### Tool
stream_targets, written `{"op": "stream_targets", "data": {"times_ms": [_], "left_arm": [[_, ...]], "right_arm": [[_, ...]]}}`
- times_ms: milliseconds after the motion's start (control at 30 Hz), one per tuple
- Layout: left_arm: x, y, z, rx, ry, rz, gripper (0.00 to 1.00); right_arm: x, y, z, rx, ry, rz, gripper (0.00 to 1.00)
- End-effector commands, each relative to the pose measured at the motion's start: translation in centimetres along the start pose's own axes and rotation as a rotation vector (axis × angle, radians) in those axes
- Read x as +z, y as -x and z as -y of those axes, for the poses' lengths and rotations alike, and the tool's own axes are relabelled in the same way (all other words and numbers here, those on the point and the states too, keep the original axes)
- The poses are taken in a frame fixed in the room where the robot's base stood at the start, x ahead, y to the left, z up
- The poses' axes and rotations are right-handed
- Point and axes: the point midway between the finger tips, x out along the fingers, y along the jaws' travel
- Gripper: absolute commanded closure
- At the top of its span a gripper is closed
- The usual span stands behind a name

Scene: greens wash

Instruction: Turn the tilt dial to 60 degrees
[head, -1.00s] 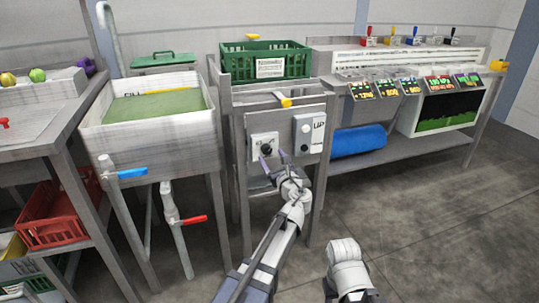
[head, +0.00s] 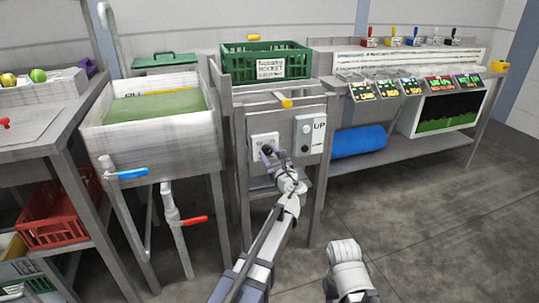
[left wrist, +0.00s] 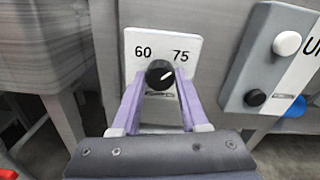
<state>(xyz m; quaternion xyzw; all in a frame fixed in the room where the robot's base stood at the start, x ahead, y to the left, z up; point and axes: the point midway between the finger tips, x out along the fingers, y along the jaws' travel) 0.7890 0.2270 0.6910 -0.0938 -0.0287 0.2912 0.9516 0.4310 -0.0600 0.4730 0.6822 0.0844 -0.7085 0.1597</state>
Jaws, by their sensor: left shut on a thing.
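The tilt dial is a black round knob (left wrist: 159,74) on a white plate (left wrist: 190,44) marked 60 at upper left and 75 at upper right. Its white pointer mark leans up and right, towards the 75. In the left wrist view, the purple fingers of my left gripper (left wrist: 163,82) are shut on the knob from both sides. In the head view, my left gripper (head: 273,156) is at the plate (head: 259,139) and covers part of the dial. A right arm link shows at the bottom, but its gripper fingers do not.
Right of the dial is a grey box with a white and a black button (left wrist: 287,43) and an UP label. A wash basin (head: 105,143) stands to the left, with blue-handled and red-handled valves below. A green crate (head: 240,61) sits above. Open floor lies to the right.

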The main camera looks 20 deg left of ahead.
Motion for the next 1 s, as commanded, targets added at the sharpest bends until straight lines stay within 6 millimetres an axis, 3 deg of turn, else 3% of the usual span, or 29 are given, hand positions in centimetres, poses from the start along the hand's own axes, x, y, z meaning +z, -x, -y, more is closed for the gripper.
{"op": "stream_targets", "data": {"times_ms": [33,300,667,1000], "left_arm": [[0.00,0.01,-0.01,0.000,0.000,0.000,0.72],[-0.01,0.02,-0.01,0.000,0.000,0.000,1.00],[-0.01,0.03,-0.02,0.000,0.037,0.000,1.00],[-0.02,0.04,-0.07,0.001,0.276,0.000,1.00]], "right_arm": [[0.00,0.00,0.00,0.000,0.000,0.000,0.50],[0.00,0.00,0.00,0.000,0.000,0.000,0.50],[0.00,-0.01,0.00,0.000,0.000,0.000,0.50],[0.00,-0.02,0.00,0.000,0.000,0.000,0.50]]}}
